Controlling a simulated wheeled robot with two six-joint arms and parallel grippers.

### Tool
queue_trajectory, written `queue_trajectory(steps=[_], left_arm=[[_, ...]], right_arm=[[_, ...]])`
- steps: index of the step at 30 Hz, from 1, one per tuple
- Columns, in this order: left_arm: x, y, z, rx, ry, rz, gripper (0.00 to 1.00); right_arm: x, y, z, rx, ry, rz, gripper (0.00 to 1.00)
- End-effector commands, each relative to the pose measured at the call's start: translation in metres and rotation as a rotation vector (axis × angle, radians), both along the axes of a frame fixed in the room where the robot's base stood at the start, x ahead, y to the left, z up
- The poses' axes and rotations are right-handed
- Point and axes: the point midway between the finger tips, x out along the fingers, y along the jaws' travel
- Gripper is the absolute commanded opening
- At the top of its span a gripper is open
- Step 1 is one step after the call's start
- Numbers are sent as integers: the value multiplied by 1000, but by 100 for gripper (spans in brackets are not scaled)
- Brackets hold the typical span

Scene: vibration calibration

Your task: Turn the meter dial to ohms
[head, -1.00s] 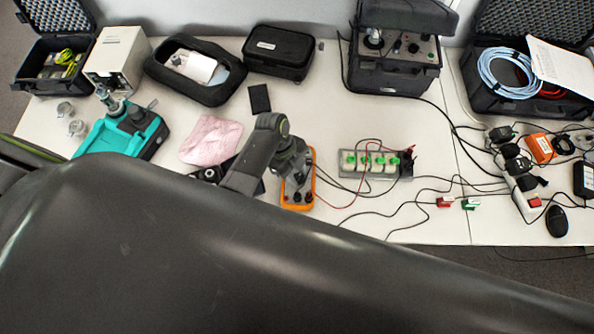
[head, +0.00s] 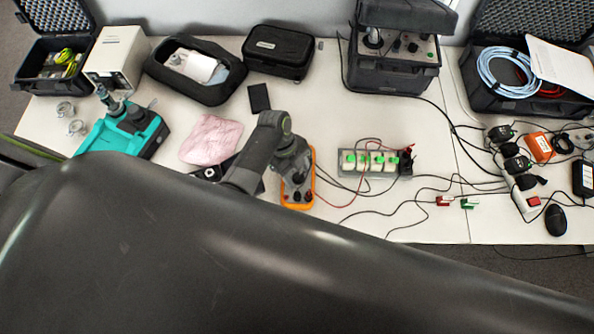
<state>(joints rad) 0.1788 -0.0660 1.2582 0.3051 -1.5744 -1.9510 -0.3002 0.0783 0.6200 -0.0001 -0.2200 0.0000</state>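The orange-edged meter (head: 297,204) lies on the white table near the middle of the head view, with its lower part showing below my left gripper. My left gripper (head: 296,174) is over the meter's upper part and hides the dial and display. I cannot tell whether it touches the dial, where the dial points, or whether the fingers are open or shut. My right gripper is not in view.
Red and black leads run from the meter towards a grey block with green-topped terminals (head: 346,170). A pink cloth (head: 211,139) and a teal device (head: 92,140) are to the left. Black cases line the back. My dark arm link covers the front.

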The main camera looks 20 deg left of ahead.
Motion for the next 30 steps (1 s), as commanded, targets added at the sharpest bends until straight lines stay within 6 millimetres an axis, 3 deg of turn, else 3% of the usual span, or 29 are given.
queue_trajectory(steps=[8, 14, 30], left_arm=[[1, 1, 3, 0, -1, 0, 54], [5, 9, 23, 1, -5, 2, 54], [24, 53, 138, 3, -6, -2, 54]], right_arm=[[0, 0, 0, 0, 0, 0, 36], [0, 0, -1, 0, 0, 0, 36], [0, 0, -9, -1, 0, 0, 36]])
